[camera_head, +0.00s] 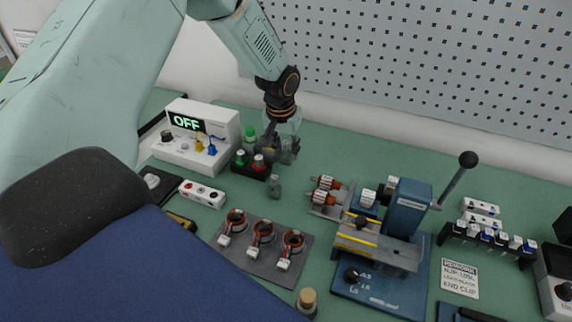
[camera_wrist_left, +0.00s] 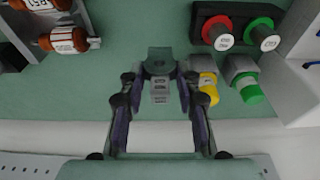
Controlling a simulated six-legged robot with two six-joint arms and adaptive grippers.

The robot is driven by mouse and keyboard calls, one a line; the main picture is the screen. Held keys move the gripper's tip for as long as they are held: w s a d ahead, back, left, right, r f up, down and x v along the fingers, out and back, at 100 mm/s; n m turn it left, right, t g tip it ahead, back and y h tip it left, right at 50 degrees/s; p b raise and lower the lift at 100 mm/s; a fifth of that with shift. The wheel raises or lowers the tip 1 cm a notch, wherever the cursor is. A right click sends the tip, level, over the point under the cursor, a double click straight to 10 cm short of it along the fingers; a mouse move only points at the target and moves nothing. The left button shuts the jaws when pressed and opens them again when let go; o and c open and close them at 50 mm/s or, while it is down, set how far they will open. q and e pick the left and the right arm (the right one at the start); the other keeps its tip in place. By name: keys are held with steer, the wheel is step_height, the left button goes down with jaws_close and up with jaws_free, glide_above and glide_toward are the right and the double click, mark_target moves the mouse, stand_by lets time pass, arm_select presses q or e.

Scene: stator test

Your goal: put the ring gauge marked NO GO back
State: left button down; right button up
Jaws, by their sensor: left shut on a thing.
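My left gripper (camera_head: 284,155) is above the bench, just right of the dark plug rack in the head view. In the left wrist view my left gripper (camera_wrist_left: 160,84) has a small grey piece (camera_wrist_left: 160,64) with pale labels between its fingertips, and it is shut on this piece. The piece seems to be a ring gauge, but its marking is too small to read. A small grey-green piece (camera_head: 275,187) shows just below the gripper in the head view; I cannot tell what it is. My right gripper is not in view.
The dark rack (camera_head: 252,172) holds red and green plugs. A yellow-collared piece (camera_wrist_left: 208,88) and a green-collared one (camera_wrist_left: 244,82) stand behind it. A white power box (camera_head: 198,135) reads OFF. Rotors (camera_head: 325,190), a blue press (camera_head: 385,235) and a mat with stators (camera_head: 262,250) are nearby.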

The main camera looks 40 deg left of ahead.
mark_target(286, 156)
arm_select(q)
steer(key=shift+w+f, duration=0.15)
steer(key=shift+f, duration=0.55)
steer(key=x, duration=0.3)
steer(key=shift+s+d, duration=0.15)
steer(key=shift+s, duration=0.3)
steer(key=shift+w+f, duration=0.1)
steer(key=shift+f, duration=0.15)
steer(key=shift+f+b, duration=0.2)
steer(key=shift+b, duration=0.1)
steer(key=c, duration=1.1)
jaws_free()
steer(key=shift+r, duration=0.1)
steer(key=shift+o, duration=0.7)
steer(key=p+v, duration=0.1)
steer(key=v, duration=1.1)
steer(key=shift+r+p, duration=0.15)
steer(key=shift+p, duration=0.25)
